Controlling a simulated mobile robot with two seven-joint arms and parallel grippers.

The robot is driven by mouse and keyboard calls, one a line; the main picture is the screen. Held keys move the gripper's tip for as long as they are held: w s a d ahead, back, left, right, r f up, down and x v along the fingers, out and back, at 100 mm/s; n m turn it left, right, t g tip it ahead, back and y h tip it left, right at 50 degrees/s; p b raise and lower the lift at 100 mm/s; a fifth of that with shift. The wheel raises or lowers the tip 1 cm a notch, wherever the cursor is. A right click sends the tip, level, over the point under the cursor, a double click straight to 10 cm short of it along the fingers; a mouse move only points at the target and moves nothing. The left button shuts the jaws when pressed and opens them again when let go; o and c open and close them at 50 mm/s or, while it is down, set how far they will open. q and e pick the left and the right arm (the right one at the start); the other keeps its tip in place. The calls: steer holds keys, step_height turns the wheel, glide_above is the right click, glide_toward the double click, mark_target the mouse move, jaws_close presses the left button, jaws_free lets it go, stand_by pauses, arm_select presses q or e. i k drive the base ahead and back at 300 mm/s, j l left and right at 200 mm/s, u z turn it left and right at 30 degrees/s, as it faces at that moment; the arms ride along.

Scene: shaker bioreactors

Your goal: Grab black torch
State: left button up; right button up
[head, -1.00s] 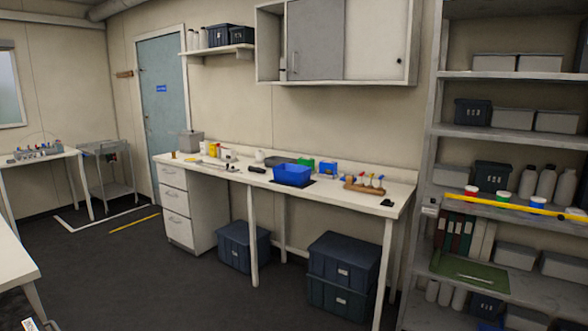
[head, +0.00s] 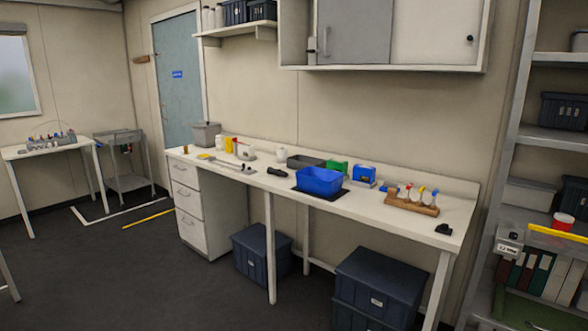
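A small dark elongated object (head: 277,171), which looks like the black torch, lies on the white bench (head: 372,205) left of the blue bin (head: 319,181). It is too small to make out its details. Another small black object (head: 443,229) lies near the bench's right front corner; I cannot tell what it is. Neither of my grippers shows in the head view.
A wooden rack (head: 411,206) with colored-top items stands right of the blue bin. Drawers (head: 190,215) and dark crates (head: 262,253) sit below the bench. Wall cabinets (head: 430,35) hang above it. Shelving (head: 505,190) stands at right. The floor (head: 130,285) in front is clear.

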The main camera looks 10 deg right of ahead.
mark_target(270, 170)
steer(key=i+l, duration=0.15)
steer(key=i, duration=0.5)
steer(key=i+l, duration=0.2)
steer(key=i, duration=0.45)
steer(key=i+j+z, duration=0.3)
steer(key=i, duration=0.35)
steer(key=i+j+z, duration=0.3)
steer(key=i+j, duration=0.25)
steer(key=i, duration=0.1)
